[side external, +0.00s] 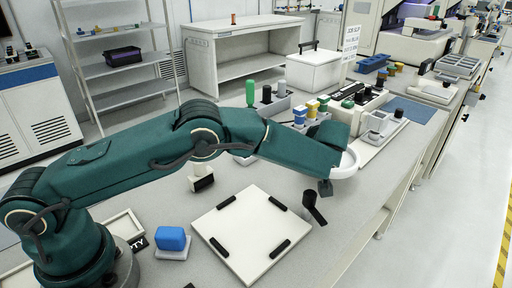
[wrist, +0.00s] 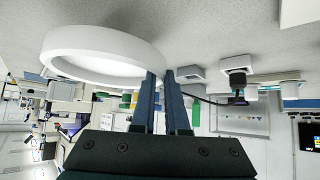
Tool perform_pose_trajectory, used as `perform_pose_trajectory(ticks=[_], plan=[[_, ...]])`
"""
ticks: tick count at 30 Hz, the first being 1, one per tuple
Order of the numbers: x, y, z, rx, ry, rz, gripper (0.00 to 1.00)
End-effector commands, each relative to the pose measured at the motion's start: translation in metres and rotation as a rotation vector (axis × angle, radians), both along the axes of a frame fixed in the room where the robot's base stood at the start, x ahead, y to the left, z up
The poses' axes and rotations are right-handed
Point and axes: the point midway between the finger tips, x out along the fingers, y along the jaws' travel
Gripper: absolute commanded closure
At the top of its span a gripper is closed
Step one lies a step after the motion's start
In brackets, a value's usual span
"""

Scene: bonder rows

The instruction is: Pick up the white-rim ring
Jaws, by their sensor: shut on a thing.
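The white-rim ring (side external: 347,165) shows as a white curved band at the end of my arm in the side external view, partly hidden by my gripper (side external: 326,186). In the wrist view the ring (wrist: 105,36) is large, white and round, at the upper left. My gripper's two dark blue fingers (wrist: 161,75) are close together at the ring's right edge, shut on its rim. The ring is held above the grey bench (side external: 345,232). The exact contact on the rim is partly hidden by the fingers.
A blue block (side external: 172,239) sits at front left. Small coloured parts and trays crowd the bench behind my gripper, near a green cylinder (side external: 250,93).

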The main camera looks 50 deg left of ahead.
Motion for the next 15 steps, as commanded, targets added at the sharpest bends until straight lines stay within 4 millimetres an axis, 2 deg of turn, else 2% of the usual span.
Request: perform_pose_trajectory(ticks=[5,15], plan=[[-0.008,0.017,0.011,-0.002,0.0,0.001,1.0],[-0.027,0.068,0.044,-0.003,-0.003,0.003,1.0]])
